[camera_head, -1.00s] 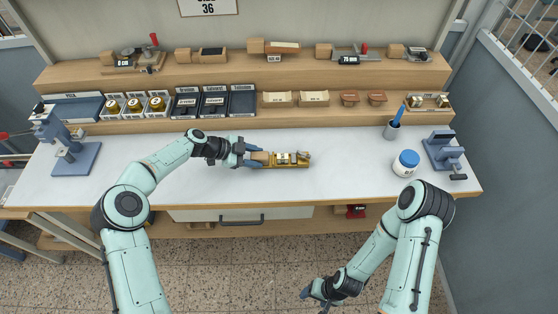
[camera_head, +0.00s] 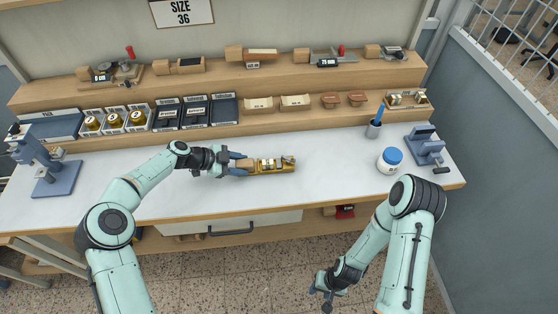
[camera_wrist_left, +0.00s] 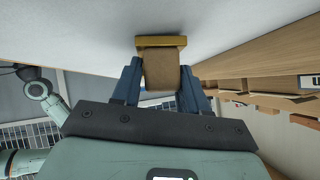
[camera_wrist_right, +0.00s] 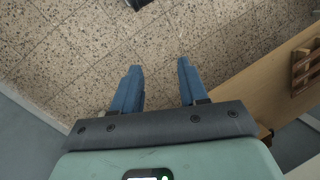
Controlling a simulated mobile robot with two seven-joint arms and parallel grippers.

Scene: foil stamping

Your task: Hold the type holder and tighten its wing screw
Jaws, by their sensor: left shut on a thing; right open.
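The type holder (camera_head: 270,166) is a brass body with a wooden handle, lying lengthwise over the middle of the white bench top. My left gripper (camera_head: 238,164) is shut on its wooden handle. In the left wrist view the handle (camera_wrist_left: 160,68) sits between the blue fingers (camera_wrist_left: 158,85), with the brass body (camera_wrist_left: 161,41) beyond. The wing screw is too small to make out for certain; a small part stands at the holder's right end. My right gripper (camera_head: 325,284) is open and empty, low in front of the bench over the floor, as its wrist view (camera_wrist_right: 158,90) shows.
A white jar with a blue lid (camera_head: 390,160), a cup with a blue handle (camera_head: 374,129) and a blue press (camera_head: 427,148) stand at the right. Another blue device (camera_head: 45,165) stands at the left. Shelves behind hold trays and tools.

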